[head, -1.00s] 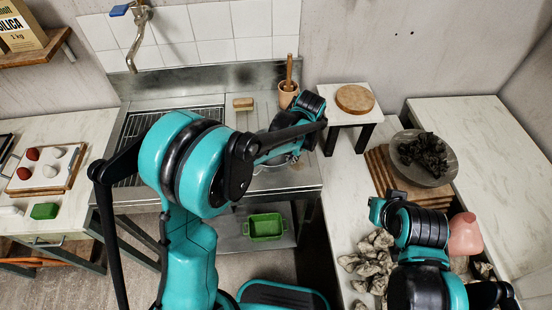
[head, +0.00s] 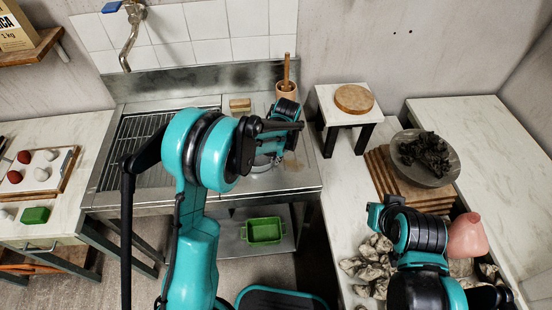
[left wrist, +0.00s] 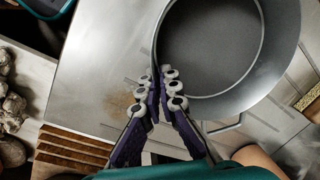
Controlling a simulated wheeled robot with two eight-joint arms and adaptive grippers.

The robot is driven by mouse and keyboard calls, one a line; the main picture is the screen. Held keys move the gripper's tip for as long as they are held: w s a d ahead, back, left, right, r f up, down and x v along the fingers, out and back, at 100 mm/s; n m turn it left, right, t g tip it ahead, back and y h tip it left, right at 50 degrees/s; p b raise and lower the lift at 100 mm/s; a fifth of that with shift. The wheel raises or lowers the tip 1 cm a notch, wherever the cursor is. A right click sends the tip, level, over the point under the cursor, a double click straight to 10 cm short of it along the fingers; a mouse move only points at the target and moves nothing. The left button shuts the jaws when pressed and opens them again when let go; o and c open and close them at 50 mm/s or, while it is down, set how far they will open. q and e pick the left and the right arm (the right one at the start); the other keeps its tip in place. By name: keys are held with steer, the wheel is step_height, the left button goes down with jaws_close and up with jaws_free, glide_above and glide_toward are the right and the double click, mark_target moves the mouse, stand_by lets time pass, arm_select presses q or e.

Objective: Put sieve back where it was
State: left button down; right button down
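The sieve (left wrist: 210,45) shows in the left wrist view as a round, grey metal bowl with a wide rim. My left gripper (left wrist: 158,72) has its two fingers pinched together on the near left edge of this rim. In the head view my left gripper (head: 275,152) is over the right part of the steel sink unit (head: 305,178). The sieve (head: 262,161) is mostly hidden there behind my arm and gripper. Whether it touches the steel is not clear. My right gripper (head: 378,214) is above the right-hand worktop; its fingers are hard to make out.
A mortar with a pestle (head: 287,92) and a sponge-like block (head: 240,105) stand at the back of the sink unit. A small white stand (head: 325,100) bears a round wooden board (head: 354,98). A grey plate (head: 450,172) and a pink vessel (head: 466,236) are at right.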

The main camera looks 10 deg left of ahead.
arm_select(q)
steer(key=c, duration=2.2)
jaws_free()
steer(key=shift+f, duration=0.2)
steer(key=o, duration=0.5)
steer(key=shift+r, duration=0.15)
